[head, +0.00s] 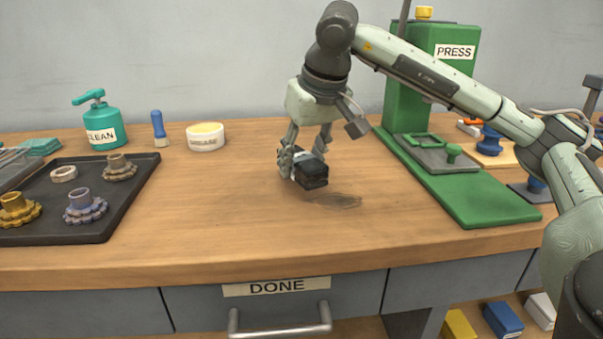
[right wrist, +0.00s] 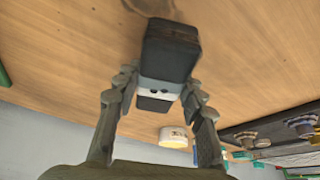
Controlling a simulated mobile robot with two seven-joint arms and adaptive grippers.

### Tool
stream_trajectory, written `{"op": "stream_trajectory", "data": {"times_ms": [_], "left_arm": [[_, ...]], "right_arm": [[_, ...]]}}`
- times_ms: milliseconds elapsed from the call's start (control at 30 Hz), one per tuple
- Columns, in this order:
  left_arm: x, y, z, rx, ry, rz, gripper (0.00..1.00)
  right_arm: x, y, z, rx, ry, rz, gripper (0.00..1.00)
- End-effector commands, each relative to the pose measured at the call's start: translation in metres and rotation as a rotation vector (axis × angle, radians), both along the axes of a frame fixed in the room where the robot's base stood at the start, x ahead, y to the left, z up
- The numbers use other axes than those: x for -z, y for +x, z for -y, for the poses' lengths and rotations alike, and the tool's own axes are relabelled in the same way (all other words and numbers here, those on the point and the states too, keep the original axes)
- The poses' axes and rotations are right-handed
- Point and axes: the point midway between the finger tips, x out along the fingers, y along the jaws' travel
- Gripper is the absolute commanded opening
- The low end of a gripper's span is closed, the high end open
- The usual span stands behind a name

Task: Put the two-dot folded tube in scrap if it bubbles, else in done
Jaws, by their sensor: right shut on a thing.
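My right gripper (head: 306,160) is shut on a black folded tube (head: 313,174) with a pale band around its middle. The right wrist view shows the folded tube (right wrist: 170,52) between the two fingers, with two dark dots on the pale band (right wrist: 160,90). The tube appears to be held a little above the bench. No bubbles show on it. The label DONE (head: 277,287) is on a grey drawer front with a metal handle (head: 280,325) below the bench top. The drawer looks shut. No scrap container is in view. My left gripper is not in view.
A green press (head: 430,90) stands at the right. A dark tray (head: 120,215) with gears and a ring lies at the left. A teal CLEAN bottle (head: 102,125), a brush (head: 159,130) and a grease tub (head: 206,137) stand behind. The bench's middle front is clear.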

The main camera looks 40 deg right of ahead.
Motion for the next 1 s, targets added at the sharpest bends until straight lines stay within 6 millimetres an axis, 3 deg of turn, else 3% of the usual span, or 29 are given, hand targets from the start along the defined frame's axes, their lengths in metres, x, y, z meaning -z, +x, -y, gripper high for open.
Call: {"op": "stream_trajectory", "data": {"times_ms": [100, 200, 633, 667, 800, 1000], "left_arm": [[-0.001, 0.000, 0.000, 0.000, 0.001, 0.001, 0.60], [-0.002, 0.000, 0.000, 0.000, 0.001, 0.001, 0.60], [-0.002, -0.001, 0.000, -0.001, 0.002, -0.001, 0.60], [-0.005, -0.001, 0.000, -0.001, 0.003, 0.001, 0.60], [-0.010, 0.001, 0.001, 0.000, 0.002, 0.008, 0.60], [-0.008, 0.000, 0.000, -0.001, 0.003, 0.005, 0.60]], "right_arm": [[0.019, -0.001, 0.001, 0.002, -0.001, -0.002, 0.01], [0.025, 0.000, 0.000, 0.001, -0.001, 0.000, 0.01], [0.029, 0.000, 0.000, 0.001, 0.000, 0.000, 0.01], [0.029, 0.000, 0.000, 0.001, 0.001, -0.001, 0.42], [0.028, 0.000, 0.000, 0.001, 0.001, -0.001, 0.59], [0.028, 0.000, 0.000, 0.001, 0.001, -0.001, 0.60]]}}
